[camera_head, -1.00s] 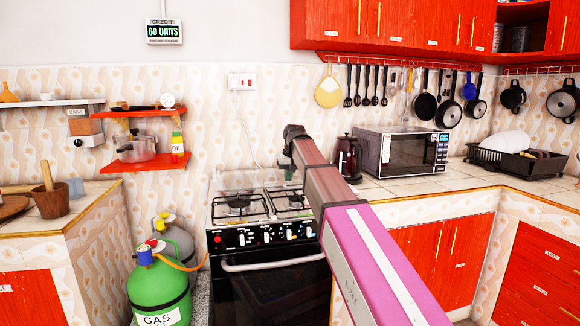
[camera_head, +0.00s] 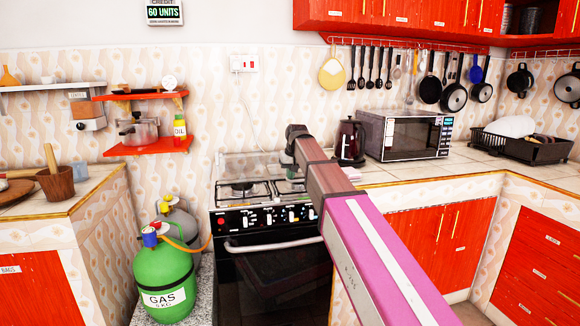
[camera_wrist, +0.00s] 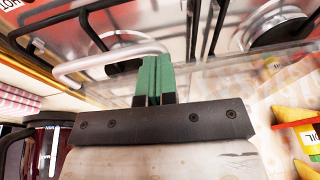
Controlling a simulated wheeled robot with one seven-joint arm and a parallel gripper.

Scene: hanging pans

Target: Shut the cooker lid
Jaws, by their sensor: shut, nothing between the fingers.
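The cooker (camera_head: 262,220) stands against the back wall, with a black front and burners on top. Its clear glass lid (camera_head: 237,166) stands raised at the back of the cooktop. In the wrist view the clear pane (camera_wrist: 262,62) crosses the picture, with the burners and black grates beyond it. My gripper (camera_wrist: 152,72) has its green fingers pressed together, with nothing between them. The fingers are close to the pane's edge; I cannot tell whether they touch it. In the head view my arm reaches over the cooker's right side and largely hides the gripper.
A dark red kettle (camera_head: 350,142) and a microwave (camera_head: 405,135) stand on the counter right of the cooker. A red shelf (camera_head: 150,146) with a pot and an oil bottle hangs left. A green gas cylinder (camera_head: 162,280) stands on the floor left. Pans hang at upper right.

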